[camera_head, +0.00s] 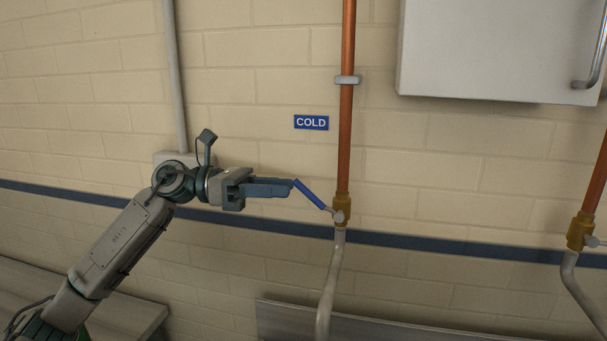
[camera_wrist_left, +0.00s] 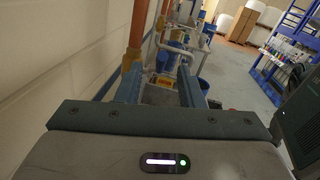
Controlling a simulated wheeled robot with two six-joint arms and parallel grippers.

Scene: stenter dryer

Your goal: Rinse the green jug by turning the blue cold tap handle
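The blue cold tap handle (camera_head: 313,195) slants down to the right into a brass valve (camera_head: 342,210) on the copper pipe, below the COLD sign (camera_head: 311,122). My left gripper (camera_head: 291,187) points right, with its fingertips at the handle's upper left end. In the left wrist view the left gripper's two fingers (camera_wrist_left: 160,72) stand apart. A blue shape (camera_wrist_left: 167,58) shows between or beyond their tips; I cannot tell whether it is the handle. The green jug is not seen in either view. My right gripper is not in view.
A grey spout pipe (camera_head: 328,285) bends down below the cold valve. A second brass valve (camera_head: 580,232) is at the right edge. A white cabinet (camera_head: 495,50) hangs at upper right. A grey ledge (camera_head: 380,327) runs along the bottom. The wall between the pipes is clear.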

